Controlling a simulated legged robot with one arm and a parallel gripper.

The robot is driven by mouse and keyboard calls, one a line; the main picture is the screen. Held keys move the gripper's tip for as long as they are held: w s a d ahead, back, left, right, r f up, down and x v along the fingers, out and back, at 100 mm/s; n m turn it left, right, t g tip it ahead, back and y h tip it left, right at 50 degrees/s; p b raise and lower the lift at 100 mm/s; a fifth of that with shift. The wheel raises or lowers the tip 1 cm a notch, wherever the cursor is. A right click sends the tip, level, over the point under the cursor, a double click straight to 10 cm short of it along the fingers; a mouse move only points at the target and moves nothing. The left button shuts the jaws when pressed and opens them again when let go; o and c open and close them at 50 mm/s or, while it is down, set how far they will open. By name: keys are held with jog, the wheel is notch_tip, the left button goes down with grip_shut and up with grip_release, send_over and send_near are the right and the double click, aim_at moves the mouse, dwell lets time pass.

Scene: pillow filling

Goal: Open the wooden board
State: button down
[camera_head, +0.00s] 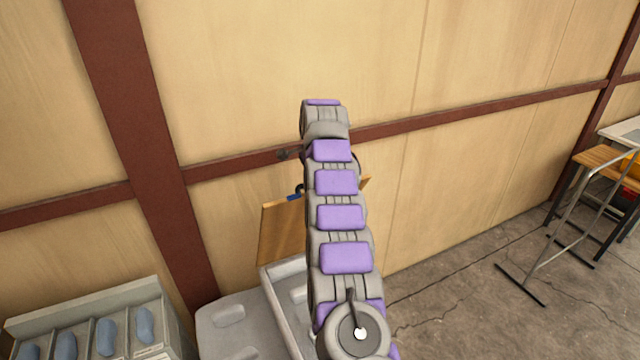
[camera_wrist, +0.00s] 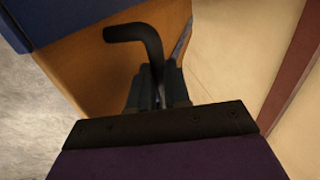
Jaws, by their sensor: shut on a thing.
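The wooden board (camera_head: 283,235) stands tilted up behind a grey machine, close to the wall, in the head view. My arm covers much of it. In the wrist view the board (camera_wrist: 110,62) is orange-brown, with a bent black handle (camera_wrist: 148,35) in front of it. My gripper (camera_wrist: 158,82) is shut on the lower part of this handle. In the head view my gripper is hidden behind my arm.
The grey machine (camera_head: 232,328) stands below the board. A grey bin with blue items (camera_head: 107,337) is at the lower left. The beige wall (camera_head: 240,90) with red-brown beams is close behind. A metal-framed stand (camera_head: 575,225) is at the right; the floor (camera_head: 450,295) before it is clear.

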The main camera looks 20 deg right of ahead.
jog(key=shift+w+f, duration=0.2)
jog(key=shift+f, duration=0.05)
